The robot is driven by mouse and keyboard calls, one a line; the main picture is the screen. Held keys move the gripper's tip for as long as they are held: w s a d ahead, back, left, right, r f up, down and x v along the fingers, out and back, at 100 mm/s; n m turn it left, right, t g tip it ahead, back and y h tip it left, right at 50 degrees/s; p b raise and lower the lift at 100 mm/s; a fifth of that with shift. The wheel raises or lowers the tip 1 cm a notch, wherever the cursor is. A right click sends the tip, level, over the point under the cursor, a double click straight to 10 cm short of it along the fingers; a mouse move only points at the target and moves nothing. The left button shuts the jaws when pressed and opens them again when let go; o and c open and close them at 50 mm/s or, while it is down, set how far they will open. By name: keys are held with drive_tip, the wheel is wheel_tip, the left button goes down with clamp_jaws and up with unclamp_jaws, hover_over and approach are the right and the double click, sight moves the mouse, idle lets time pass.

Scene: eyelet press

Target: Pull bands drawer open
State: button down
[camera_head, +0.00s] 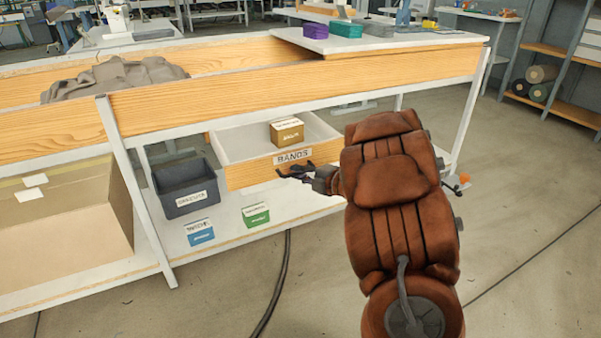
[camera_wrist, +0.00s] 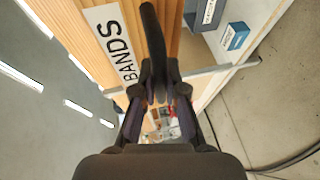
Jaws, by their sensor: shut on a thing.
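The bands drawer (camera_head: 239,176) has a wooden front with a "BANDS" label and a white inside. In the head view it stands pulled out from under the workbench, its interior showing. A small brown box (camera_head: 287,132) sits in it. My gripper (camera_head: 297,172) is at the drawer front, just below the label, shut on what appears to be the drawer's handle, which the fingers largely hide. In the wrist view the fingers (camera_wrist: 158,95) lie against the wooden front, beside the "BANDS" label (camera_wrist: 118,45).
A dark grey bin (camera_head: 185,190), a blue box (camera_head: 200,232) and a green box (camera_head: 256,215) stand on the lower shelf. A large cardboard box (camera_head: 65,220) is at left. A bench leg (camera_head: 137,190) stands left of the drawer. A cable (camera_head: 275,290) crosses the floor.

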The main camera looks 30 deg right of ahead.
drive_tip(key=c, duration=1.2)
unclamp_jaws()
drive_tip(key=v, duration=1.2)
